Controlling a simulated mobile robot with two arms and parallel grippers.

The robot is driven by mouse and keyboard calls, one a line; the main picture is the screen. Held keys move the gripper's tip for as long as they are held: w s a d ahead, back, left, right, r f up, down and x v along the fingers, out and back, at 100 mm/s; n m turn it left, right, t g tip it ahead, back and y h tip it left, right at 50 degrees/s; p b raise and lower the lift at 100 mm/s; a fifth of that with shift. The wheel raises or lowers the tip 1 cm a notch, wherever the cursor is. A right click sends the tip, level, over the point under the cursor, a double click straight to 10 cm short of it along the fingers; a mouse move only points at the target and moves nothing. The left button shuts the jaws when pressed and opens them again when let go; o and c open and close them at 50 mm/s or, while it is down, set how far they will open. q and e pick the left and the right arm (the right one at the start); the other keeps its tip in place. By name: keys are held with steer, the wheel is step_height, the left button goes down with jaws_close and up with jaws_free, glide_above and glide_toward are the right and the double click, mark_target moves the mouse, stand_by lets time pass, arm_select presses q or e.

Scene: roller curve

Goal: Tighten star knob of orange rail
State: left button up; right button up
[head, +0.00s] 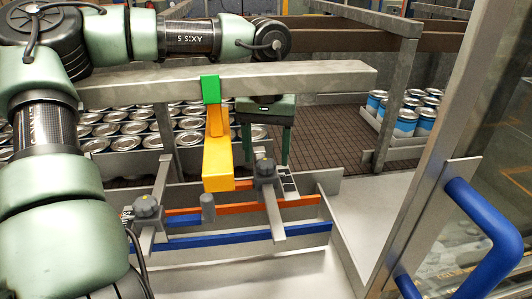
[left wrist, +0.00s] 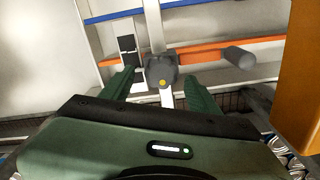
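The orange rail (head: 298,201) runs across the metal frame above a blue rail (head: 300,230); it also shows in the left wrist view (left wrist: 205,47). A dark grey star knob (head: 265,168) sits on a metal bracket crossing both rails; in the left wrist view the knob (left wrist: 160,68) has a yellow centre. A second star knob (head: 147,208) is on a bracket further left. My left gripper (head: 264,154) points down, open, with its green fingers on either side of the right knob; I cannot tell whether they touch it. My right gripper is not in view.
A yellow block (head: 218,165) with a green top hangs from the metal beam (head: 310,80), close left of my gripper. A grey cylinder (head: 208,205) stands by the orange rail. Cans (head: 125,128) fill the conveyor behind. A blue door handle (head: 475,225) is at right.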

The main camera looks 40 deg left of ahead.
mark_target(266, 162)
arm_select(q)
steer(key=shift+s+f, duration=0.1)
step_height(266, 162, up, 8)
steer(key=b, duration=0.1)
stand_by(0.5)
steer(key=shift+d+f, duration=0.1)
stand_by(0.4)
